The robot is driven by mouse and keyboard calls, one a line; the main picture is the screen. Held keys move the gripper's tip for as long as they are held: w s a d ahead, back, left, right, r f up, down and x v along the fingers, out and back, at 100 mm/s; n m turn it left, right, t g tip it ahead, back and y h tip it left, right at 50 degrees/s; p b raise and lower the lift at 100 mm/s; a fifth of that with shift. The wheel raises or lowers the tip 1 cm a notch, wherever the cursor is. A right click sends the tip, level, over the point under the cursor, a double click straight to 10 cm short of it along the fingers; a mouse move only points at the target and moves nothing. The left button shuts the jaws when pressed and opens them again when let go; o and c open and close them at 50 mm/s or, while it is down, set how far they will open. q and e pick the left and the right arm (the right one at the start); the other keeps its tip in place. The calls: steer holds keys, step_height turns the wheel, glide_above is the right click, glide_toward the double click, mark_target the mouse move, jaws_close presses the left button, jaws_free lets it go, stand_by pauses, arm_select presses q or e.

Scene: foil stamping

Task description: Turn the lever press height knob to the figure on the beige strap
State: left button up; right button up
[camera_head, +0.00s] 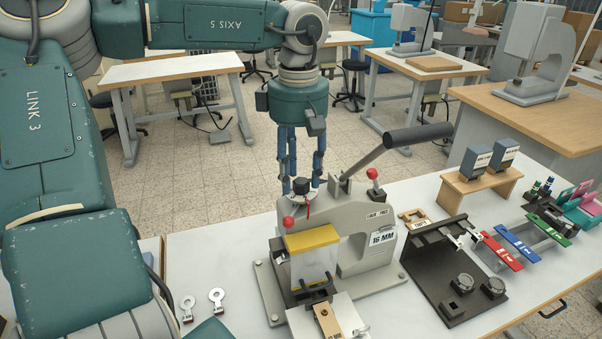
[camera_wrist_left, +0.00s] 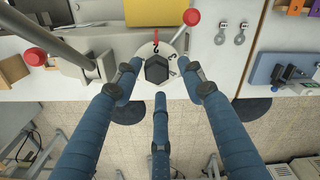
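The height knob (camera_head: 301,186) is a black knob on top of the grey lever press (camera_head: 352,215). In the left wrist view the dark hexagonal knob (camera_wrist_left: 157,69) sits on a pale round dial (camera_wrist_left: 170,50) with black figures, and a red pointer (camera_wrist_left: 155,38) stands at its edge. My left gripper (camera_head: 302,183) points down over the knob. Its three blue fingers (camera_wrist_left: 160,84) are spread around the knob, with gaps visible. A tan strip (camera_head: 327,321), probably the beige strap, lies on the press bed; its small label is unreadable. My right gripper is out of view.
The press lever (camera_head: 405,140) slants up right of my left gripper. Red ball ends (camera_head: 289,222) flank the knob. A "16 MM" card (camera_head: 383,238) is on the press. A black stand (camera_head: 450,275) and coloured straps (camera_head: 520,243) lie to the right.

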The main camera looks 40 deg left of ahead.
mark_target(297, 179)
arm_select(q)
steer(key=shift+a, duration=0.1)
steer(key=shift+r, duration=0.25)
step_height(297, 179, up, 11)
steer(key=shift+r, duration=0.2)
stand_by(0.7)
